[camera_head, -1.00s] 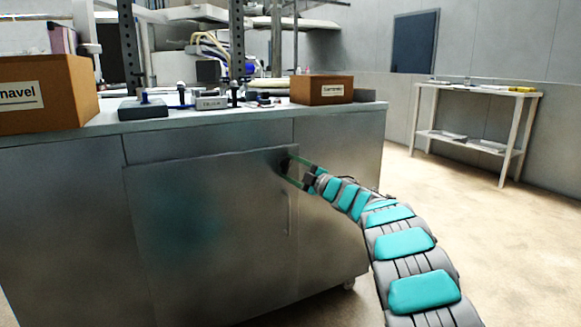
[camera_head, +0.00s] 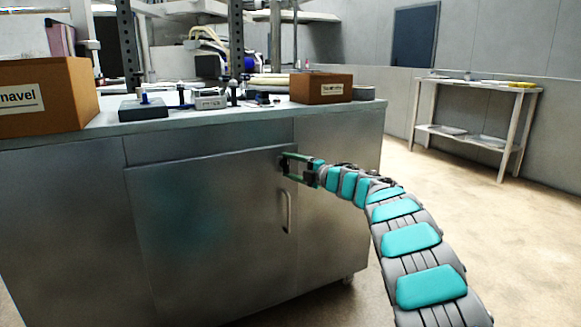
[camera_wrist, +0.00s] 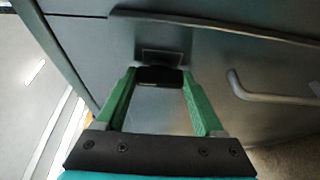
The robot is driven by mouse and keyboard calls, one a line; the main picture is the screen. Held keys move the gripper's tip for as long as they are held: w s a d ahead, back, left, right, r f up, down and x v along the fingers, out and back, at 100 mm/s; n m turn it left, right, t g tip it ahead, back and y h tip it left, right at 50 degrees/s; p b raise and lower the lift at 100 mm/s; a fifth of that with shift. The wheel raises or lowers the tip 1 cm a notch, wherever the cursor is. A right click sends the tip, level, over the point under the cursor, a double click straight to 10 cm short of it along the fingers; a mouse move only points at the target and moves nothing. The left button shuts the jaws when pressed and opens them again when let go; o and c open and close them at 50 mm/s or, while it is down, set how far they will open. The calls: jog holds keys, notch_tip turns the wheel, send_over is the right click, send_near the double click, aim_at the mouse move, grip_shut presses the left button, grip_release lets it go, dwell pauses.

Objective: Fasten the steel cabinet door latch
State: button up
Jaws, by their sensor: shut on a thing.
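The steel cabinet door (camera_head: 205,225) stands in its frame under the counter and looks closed or nearly so. Its vertical bar handle (camera_head: 287,212) is on the right side and also shows in the wrist view (camera_wrist: 270,97). My gripper (camera_head: 284,166) is at the door's upper right corner, above the handle. In the wrist view its two green fingers (camera_wrist: 160,78) are shut on a dark latch piece (camera_wrist: 160,75). A small rectangular plate (camera_wrist: 162,58) lies just beyond it. The fingers hide part of the latch, and its exact position is unclear.
The counter top (camera_head: 160,125) above holds cardboard boxes (camera_head: 321,88) and small instruments. A steel panel (camera_head: 340,190) lies right of the door. A white shelf table (camera_head: 475,86) stands at the back right, with open floor before it.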

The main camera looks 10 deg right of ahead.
jog(key=shift+a, duration=0.1)
jog(key=o, duration=1.4)
jog(key=shift+b+v, duration=0.4)
jog(key=shift+v, duration=3.5)
